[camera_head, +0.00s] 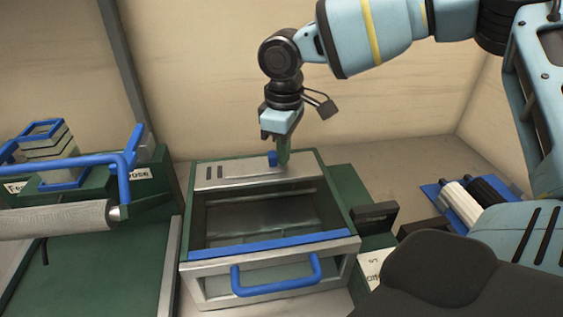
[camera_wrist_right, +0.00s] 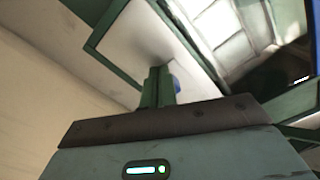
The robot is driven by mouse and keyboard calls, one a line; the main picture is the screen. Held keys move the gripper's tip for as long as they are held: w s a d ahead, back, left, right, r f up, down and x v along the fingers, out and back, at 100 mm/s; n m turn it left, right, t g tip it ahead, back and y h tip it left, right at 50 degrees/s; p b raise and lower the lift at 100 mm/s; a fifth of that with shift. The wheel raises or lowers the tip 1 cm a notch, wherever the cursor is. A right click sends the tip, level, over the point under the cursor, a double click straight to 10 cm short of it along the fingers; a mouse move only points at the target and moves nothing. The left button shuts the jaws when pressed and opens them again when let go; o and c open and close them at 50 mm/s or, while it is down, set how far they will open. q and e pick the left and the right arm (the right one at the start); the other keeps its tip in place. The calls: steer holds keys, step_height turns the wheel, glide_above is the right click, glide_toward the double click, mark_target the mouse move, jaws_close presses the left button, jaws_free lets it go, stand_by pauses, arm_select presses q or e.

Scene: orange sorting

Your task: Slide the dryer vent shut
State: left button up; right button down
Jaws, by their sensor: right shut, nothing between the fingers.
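The dryer is a green-framed box whose pale metal top panel (camera_head: 235,173) has dark vent slots (camera_head: 214,172) at its left. A small blue vent knob (camera_head: 272,158) stands on this panel, right of the slots. My right gripper (camera_head: 283,158) points down with its green fingers shut and empty, just right of the knob. In the right wrist view the shut fingers (camera_wrist_right: 158,84) partly hide the blue knob (camera_wrist_right: 176,84). I cannot tell whether they touch it. My left gripper is not in view.
The dryer's glass-topped drawer (camera_head: 265,245) sticks out in front, with a blue handle (camera_head: 277,280). A green machine with a grey roller (camera_head: 55,220) stands at the left. A dark block (camera_head: 375,214) and a blue tray with rollers (camera_head: 437,190) lie at the right. The wall is behind.

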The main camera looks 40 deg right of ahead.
mark_target(262, 166)
steer(key=shift+w+a, duration=0.35)
steer(key=shift+a, duration=0.35)
steer(key=shift+w+a+b, duration=0.25)
steer(key=shift+a+b, duration=0.05)
steer(key=shift+a, duration=0.15)
steer(key=shift+w+a, duration=0.5)
steer(key=shift+a, duration=0.35)
steer(key=shift+s+d+r+p, duration=0.15)
steer(key=shift+r+p, duration=0.35)
steer(key=shift+r, duration=0.6)
steer(key=shift+d+r+p, duration=0.15)
steer(key=shift+r+p, duration=0.35)
steer(key=shift+r, duration=0.6)
steer(key=shift+s+d+r+p, duration=0.1)
steer(key=shift+r+p, duration=0.45)
steer(key=shift+r, duration=0.55)
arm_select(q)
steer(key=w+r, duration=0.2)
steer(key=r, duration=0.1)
arm_select(e)
steer(key=shift+r, duration=0.2)
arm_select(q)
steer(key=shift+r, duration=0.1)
